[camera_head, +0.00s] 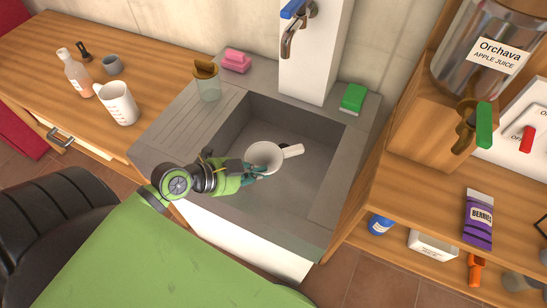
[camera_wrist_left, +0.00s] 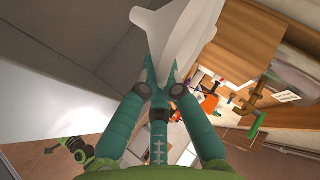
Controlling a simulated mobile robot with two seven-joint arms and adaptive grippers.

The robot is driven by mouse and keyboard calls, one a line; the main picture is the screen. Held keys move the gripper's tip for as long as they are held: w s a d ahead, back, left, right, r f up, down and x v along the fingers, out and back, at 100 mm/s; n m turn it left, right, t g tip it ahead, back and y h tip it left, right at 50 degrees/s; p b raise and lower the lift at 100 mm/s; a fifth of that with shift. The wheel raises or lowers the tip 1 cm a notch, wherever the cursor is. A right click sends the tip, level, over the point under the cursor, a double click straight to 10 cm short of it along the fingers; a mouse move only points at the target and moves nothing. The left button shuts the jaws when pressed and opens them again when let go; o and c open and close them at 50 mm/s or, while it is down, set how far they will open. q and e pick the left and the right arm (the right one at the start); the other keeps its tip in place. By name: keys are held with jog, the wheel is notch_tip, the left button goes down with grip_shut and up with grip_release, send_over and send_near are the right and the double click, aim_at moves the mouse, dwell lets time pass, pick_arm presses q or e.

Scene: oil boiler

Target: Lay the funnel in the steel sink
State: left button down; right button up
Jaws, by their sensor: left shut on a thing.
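The white funnel (camera_head: 263,157) is over the basin of the grey steel sink (camera_head: 228,204) in the head view, its spout pointing right. My left gripper (camera_head: 258,170) is shut on the funnel at its near side. In the left wrist view the funnel (camera_wrist_left: 180,30) sits between the teal fingers (camera_wrist_left: 163,85), and they meet on its lower part. I cannot tell whether the funnel touches the basin floor.
A green sponge (camera_head: 353,97) lies on the sink's right rim. A pink soap (camera_head: 235,60) and a glass (camera_head: 207,82) stand at its back left. A white column with a tap (camera_head: 292,35) rises behind. A measuring cup (camera_head: 118,104) stands on the left counter.

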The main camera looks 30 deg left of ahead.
aim_at(263, 160)
pick_arm(q)
jog(key=w+f, duration=0.1)
jog(key=w, duration=0.1)
jog(key=w+f, duration=0.2)
jog(key=w, duration=0.1)
jog(key=w+f, duration=0.1)
jog(key=w, duration=0.1)
jog(key=shift+w+a+f+b, duration=0.15)
jog(key=shift+a+b, duration=0.15)
jog(key=shift+b, duration=0.1)
jog(key=w+f, duration=0.1)
jog(key=w, duration=0.1)
jog(key=w+f+b, duration=0.1)
jog(key=w+f, duration=0.1)
jog(key=shift+w+a+f, duration=0.1)
jog(key=shift+w+a, duration=0.05)
jog(key=shift+w, duration=0.05)
notch_tip(263, 160, down, 4)
jog(key=shift+r+b, duration=0.25)
jog(key=shift+b, duration=0.5)
pick_arm(e)
jog(key=w+f, duration=0.2)
jog(key=f, duration=0.1)
jog(key=shift+d, duration=0.4)
jog(key=shift+a, duration=0.1)
pick_arm(q)
jog(key=c, duration=1.4)
grip_release()
jog(key=shift+f, duration=0.1)
